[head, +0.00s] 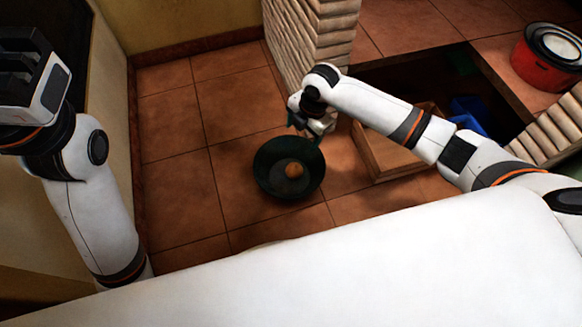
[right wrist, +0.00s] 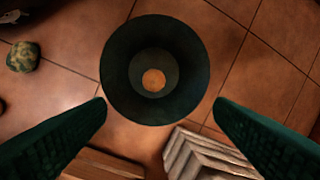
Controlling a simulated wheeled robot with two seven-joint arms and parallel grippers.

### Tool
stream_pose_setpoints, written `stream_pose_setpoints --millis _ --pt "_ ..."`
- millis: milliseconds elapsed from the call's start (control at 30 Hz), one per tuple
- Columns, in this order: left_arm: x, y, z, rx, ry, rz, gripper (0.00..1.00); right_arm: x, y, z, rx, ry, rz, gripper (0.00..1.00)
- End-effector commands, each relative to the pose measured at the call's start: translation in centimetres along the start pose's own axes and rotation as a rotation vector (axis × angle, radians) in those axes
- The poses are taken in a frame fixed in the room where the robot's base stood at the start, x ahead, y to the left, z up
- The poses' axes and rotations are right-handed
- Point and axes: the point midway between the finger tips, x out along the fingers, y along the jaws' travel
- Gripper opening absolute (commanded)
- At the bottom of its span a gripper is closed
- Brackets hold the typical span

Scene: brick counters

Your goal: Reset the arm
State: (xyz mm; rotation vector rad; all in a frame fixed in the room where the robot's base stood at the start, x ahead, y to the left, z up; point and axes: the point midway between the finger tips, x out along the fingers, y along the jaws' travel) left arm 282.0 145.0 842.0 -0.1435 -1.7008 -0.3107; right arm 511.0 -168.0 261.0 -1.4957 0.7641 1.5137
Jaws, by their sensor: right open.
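My right arm reaches in from the right in the head view, and its gripper (head: 314,126) is above the floor beside the dark green bowl's upper right rim. In the right wrist view the two green fingers (right wrist: 160,108) are wide apart with nothing between them. The bowl (head: 264,178) stands on the tiled floor and holds a round orange-brown item (head: 294,170). The bowl (right wrist: 120,75) shows beyond the fingertips in the right wrist view. My left gripper (head: 22,78) is raised at the left edge; its finger gap is unclear.
A stacked-brick pillar (head: 312,35) stands behind the right gripper. A wooden box (head: 385,160) is under the right forearm, near blue items (head: 470,115). A red pot (head: 545,65) sits on the counter at right. A mottled green lump (right wrist: 23,57) lies at left in the right wrist view.

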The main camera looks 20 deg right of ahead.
Motion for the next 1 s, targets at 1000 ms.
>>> stream_pose_setpoints --millis 1000 --pt "-1.0 0.4 -1.0 -0.011 0.084 0.032 0.36 -4.3 -4.5 6.4 0.116 -0.131 -0.324 0.77"
